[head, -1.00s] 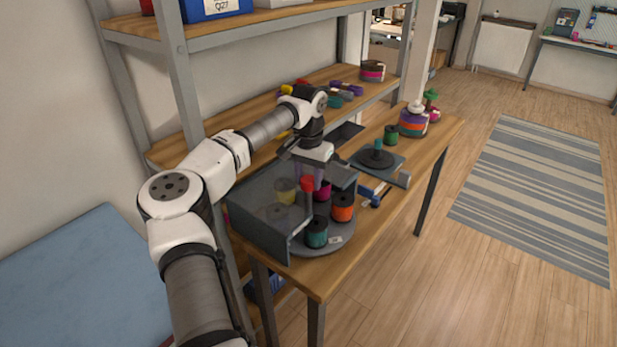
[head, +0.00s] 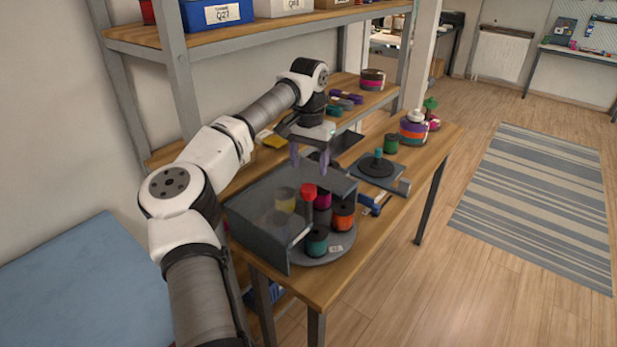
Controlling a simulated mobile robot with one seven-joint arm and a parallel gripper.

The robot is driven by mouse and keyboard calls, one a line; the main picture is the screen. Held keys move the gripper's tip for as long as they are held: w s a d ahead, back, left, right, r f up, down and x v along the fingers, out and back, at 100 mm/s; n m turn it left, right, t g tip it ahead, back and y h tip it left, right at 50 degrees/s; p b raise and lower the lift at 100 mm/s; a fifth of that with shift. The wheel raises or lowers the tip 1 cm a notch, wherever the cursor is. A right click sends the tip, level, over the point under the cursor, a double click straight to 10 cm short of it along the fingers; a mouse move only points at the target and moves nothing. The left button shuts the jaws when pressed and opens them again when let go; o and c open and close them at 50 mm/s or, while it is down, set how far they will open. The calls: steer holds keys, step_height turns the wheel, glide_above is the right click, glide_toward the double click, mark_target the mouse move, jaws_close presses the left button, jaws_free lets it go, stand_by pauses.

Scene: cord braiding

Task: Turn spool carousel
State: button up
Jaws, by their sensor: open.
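The spool carousel (head: 325,258) is a grey round plate on the wooden bench, partly under a dark see-through cover (head: 258,222). A post with a red knob (head: 308,191) rises from its middle. A teal spool (head: 317,243), an orange spool (head: 342,219) and a magenta spool (head: 322,200) stand on the open side. A yellow spool (head: 284,200) shows dimly through the cover. My gripper (head: 309,163), with purple fingers pointing down, is open and empty above the red knob, apart from it.
A small dark turntable (head: 376,165) with a teal peg and a blue-handled hammer (head: 374,203) lie to the right on the bench. A green spool (head: 391,144) and a stack of coloured rolls (head: 413,130) stand farther back. A shelf rack (head: 180,75) rises behind my arm.

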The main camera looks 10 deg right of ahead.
step_height(320, 180, up, 6)
steer(key=p, duration=0.4)
steer(key=shift+r, duration=0.15)
